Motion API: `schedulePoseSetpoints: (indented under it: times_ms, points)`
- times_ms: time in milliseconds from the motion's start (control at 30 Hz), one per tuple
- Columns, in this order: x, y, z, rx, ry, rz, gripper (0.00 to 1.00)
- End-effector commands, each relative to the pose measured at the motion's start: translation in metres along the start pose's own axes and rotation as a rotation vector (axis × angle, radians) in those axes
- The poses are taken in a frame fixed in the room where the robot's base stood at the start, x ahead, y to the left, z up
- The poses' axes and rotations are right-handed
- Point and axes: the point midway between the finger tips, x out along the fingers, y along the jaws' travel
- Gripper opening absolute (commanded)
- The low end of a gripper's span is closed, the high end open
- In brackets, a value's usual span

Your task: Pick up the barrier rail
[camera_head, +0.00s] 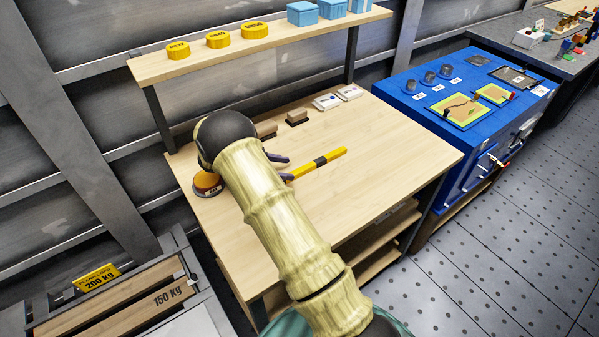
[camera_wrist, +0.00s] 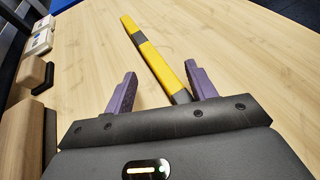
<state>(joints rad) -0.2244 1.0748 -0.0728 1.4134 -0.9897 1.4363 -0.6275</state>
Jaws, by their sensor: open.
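The barrier rail (camera_head: 325,161) is a yellow bar with a black band, lying on the light wooden workbench (camera_head: 382,168). In the wrist view the rail (camera_wrist: 166,69) runs from the upper left down toward my gripper (camera_wrist: 159,88). Its near end passes between the two purple fingers, closer to the right one, and the palm hides the rest. The fingers are apart and not closed on the rail. In the head view my gripper (camera_head: 284,167) is at the rail's left end, and my arm hides part of it.
Brown-and-black blocks (camera_head: 297,117) and small white boxes (camera_head: 327,102) sit along the bench's back. An orange round item (camera_head: 207,182) is left of my wrist. A shelf (camera_head: 282,38) with yellow and blue containers overhangs the back. The bench's right side is clear.

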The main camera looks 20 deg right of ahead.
Motion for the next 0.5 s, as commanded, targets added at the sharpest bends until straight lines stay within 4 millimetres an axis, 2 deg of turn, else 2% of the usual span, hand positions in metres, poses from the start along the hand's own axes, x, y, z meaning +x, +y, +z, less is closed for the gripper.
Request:
schedulePoseSetpoints:
  times_ms: [233, 500]
  points:
    - [0.037, 0.003, -0.003, -0.001, -0.002, -0.004, 0.56]
    - [0.043, 0.004, -0.004, 0.000, -0.001, 0.000, 0.56]
